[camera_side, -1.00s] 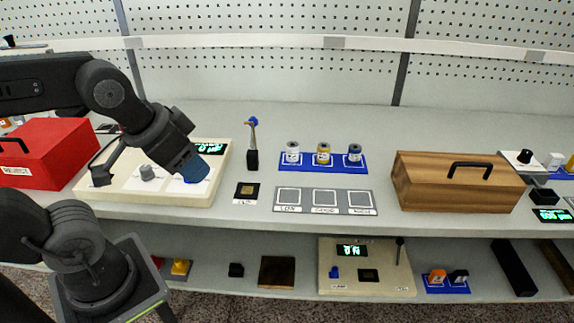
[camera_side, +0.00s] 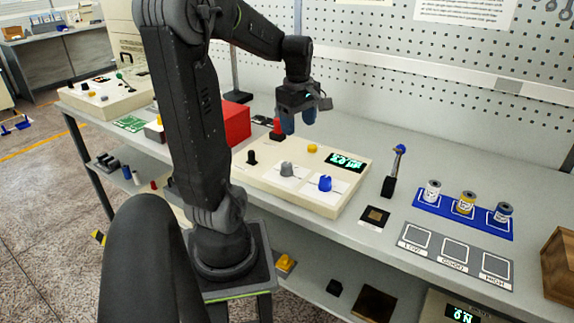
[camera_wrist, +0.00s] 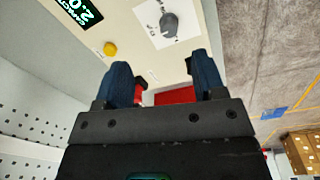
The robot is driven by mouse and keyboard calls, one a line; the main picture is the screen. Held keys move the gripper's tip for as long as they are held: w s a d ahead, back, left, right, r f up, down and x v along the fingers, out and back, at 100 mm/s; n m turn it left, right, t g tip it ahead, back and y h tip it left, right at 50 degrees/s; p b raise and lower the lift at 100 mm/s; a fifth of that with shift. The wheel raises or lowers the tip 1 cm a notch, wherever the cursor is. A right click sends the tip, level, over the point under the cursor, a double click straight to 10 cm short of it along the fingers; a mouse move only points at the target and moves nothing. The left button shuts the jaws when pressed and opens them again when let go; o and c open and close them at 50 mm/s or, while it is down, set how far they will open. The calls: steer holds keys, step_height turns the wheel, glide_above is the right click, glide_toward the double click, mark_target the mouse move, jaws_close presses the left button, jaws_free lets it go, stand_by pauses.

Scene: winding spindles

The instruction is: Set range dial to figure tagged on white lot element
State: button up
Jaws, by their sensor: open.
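The cream panel (camera_side: 262,181) carries a grey knob (camera_side: 287,169), a blue knob (camera_side: 325,184), a black lever (camera_side: 252,157), a yellow button (camera_side: 312,148) and a lit green display (camera_side: 346,162). I cannot read which knob is the range dial. The white lot element (camera_side: 432,191) stands upright on a blue tray (camera_side: 441,213); its tag is too small to read. My gripper (camera_side: 298,119) is open and empty, raised above the panel's back edge. In the wrist view, the grey knob (camera_wrist: 169,24) and yellow button (camera_wrist: 109,49) lie beyond my fingers (camera_wrist: 163,78); the blue knob is out of view there.
Three marked squares (camera_side: 455,250) lie in front. A blue-tipped lever (camera_side: 394,171) stands right of the panel. A red box (camera_side: 237,122) is behind left. A wooden box (camera_side: 558,262) is far right.

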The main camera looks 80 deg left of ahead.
mark_target(287, 164)
steer(key=a+f+n, duration=0.1)
steer(key=f, duration=0.4)
steer(key=s+a+f+n, duration=0.1)
steer(key=f, duration=0.3)
steer(key=s+a+f+n, duration=0.1)
steer(key=f, duration=0.4)
steer(key=shift+s+a+f+h, duration=0.1)
steer(key=shift+f+h, duration=0.2)
steer(key=shift+c, duration=0.5)
steer(key=c, duration=0.8)
steer(key=shift+c, duration=0.2)
